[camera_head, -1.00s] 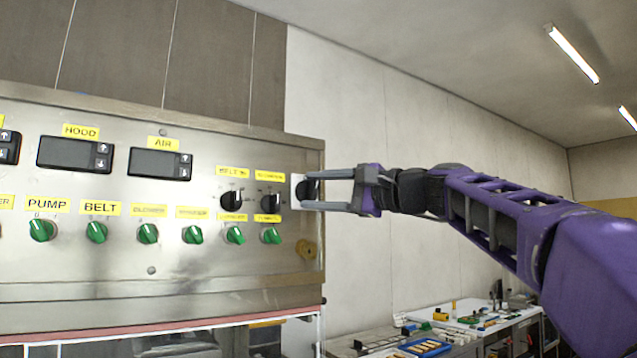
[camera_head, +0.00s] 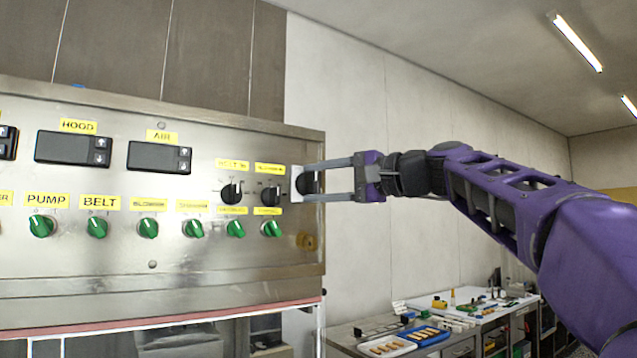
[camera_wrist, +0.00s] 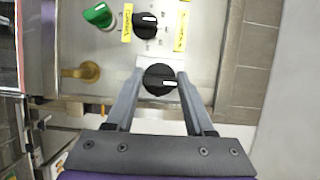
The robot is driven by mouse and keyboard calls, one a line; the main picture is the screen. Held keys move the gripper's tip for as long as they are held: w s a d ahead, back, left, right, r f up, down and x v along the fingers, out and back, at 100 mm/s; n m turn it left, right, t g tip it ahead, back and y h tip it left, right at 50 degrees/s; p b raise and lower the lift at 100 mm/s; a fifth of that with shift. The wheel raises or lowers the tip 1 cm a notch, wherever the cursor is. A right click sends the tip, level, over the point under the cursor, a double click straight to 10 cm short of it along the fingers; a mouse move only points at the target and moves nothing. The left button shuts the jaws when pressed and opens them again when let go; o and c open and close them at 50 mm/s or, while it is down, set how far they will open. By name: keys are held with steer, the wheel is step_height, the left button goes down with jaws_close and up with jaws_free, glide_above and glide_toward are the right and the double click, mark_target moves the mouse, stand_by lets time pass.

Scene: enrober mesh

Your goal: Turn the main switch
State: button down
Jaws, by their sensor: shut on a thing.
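The main switch (camera_head: 311,183) is a black round knob on a white plate at the right end of the steel control panel (camera_head: 150,270). My gripper (camera_head: 303,183) reaches it from the right, its two grey fingers one above the other. In the wrist view the switch (camera_wrist: 157,80) sits between the fingertips (camera_wrist: 160,77), one on each side, and the jaws are shut on it. A white mark on the knob lies nearly level in that view. The fingers hide part of the plate.
Two smaller black knobs (camera_head: 231,193) and a row of green knobs (camera_head: 148,228) sit left of the switch. A brass fitting (camera_wrist: 80,72) is close by on the panel. A workbench (camera_head: 370,338) with trays stands below right. The space right of the panel is open.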

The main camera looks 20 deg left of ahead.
steer(key=shift+c, duration=1.4)
jaws_free()
steer(key=b+v, duration=0.3)
steer(key=v, duration=1.4)
steer(key=shift+d, duration=0.2)
